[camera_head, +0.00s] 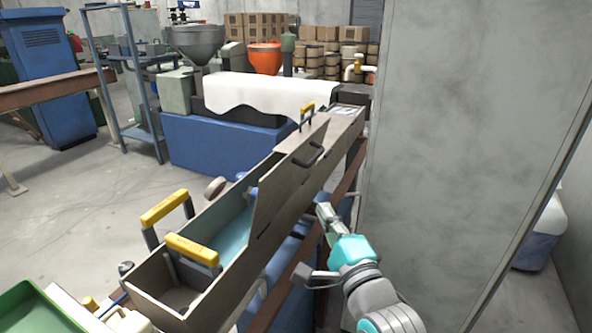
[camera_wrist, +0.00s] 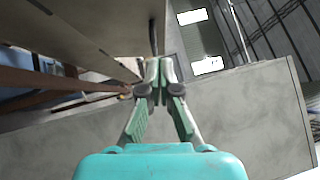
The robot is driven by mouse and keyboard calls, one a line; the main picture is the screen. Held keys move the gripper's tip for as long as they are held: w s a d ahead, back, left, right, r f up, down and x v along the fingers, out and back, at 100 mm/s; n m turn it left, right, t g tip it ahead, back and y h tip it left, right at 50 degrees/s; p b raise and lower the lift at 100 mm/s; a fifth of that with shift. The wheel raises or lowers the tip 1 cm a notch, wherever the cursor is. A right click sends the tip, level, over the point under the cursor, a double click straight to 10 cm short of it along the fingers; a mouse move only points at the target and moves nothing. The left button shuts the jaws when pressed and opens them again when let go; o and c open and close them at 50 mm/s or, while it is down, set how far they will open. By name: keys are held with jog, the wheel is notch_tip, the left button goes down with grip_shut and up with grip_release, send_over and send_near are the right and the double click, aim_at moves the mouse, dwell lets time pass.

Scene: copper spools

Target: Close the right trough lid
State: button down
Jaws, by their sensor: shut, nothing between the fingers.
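The long grey-brown trough (camera_head: 226,288) runs from the lower left toward the upper right in the head view. Its lid (camera_head: 278,190) stands raised and tilted, with a dark handle (camera_head: 309,157) on its face. The near part of the trough is open and shows a bluish inside. My gripper (camera_head: 324,208) is shut and empty, to the right of the lid and outside the trough. In the wrist view my fingertips (camera_wrist: 158,65) are together, near a thin dark bar. A brown-grey panel, perhaps the lid or trough, fills the upper left there.
A large grey concrete wall (camera_head: 470,130) stands close on the right of my arm. Yellow-topped handles (camera_head: 191,249) rise from the trough. A green tray (camera_head: 35,310) is at the lower left. A blue machine (camera_head: 215,145) stands behind. Open floor lies at the left.

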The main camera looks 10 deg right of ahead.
send_near(286, 161)
jog(key=w+d, duration=0.3)
jog(key=w, duration=0.1)
jog(key=shift+w+a+r, duration=0.25)
jog(key=shift+w+a, duration=0.3)
jog(key=shift+a, duration=0.35)
jog(key=shift+w+a+r, duration=0.25)
jog(key=shift+w+a, duration=0.35)
jog(key=shift+a, duration=0.35)
jog(key=shift+w, duration=0.1)
